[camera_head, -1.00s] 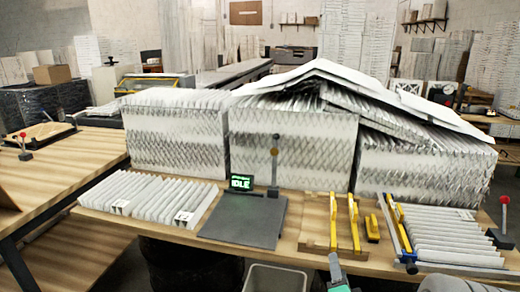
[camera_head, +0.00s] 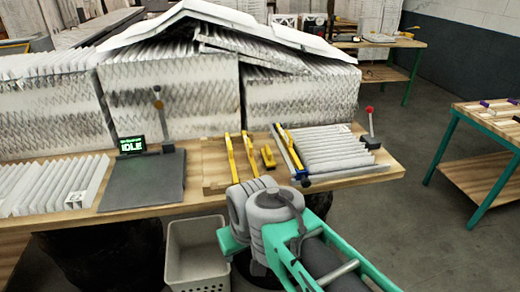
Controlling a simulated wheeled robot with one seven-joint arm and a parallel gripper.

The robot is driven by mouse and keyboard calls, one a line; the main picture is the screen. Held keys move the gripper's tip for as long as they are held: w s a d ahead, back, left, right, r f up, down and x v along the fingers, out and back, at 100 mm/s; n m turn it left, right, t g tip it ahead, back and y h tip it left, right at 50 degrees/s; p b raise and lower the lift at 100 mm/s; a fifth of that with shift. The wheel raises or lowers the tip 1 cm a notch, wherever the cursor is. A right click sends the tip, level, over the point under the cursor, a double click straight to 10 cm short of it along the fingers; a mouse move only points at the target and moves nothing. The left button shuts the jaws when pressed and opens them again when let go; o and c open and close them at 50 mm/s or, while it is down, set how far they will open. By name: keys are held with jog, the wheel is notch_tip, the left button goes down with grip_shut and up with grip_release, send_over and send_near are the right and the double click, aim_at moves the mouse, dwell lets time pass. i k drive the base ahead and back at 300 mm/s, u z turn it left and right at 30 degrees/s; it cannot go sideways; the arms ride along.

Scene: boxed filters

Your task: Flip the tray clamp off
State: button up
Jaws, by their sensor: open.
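A red-knobbed lever (camera_head: 370,122) stands upright on a dark base at the right end of the wooden workbench, beside a tray of white pleated filters (camera_head: 332,150). It looks like the tray clamp, though I cannot be sure. A dark bar with a blue and yellow strip (camera_head: 290,150) runs along the tray's left side. My grey and green arm rises from the lower right in front of the bench, well short of the lever. I cannot make out my gripper's fingers.
Yellow tools (camera_head: 250,155) lie left of the tray. A dark plate (camera_head: 142,182) with a green IDLE display (camera_head: 132,145) is further left. Big filter stacks (camera_head: 175,95) line the back. A bin (camera_head: 197,255) stands below. Floor right of the bench is clear up to a green-legged table (camera_head: 485,165).

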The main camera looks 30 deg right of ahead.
aim_at(369, 109)
jog(key=z, duration=1.55)
jog(key=k, duration=0.65)
jog(key=u, duration=0.6)
jog(key=i, duration=1.7)
jog(key=z, duration=0.2)
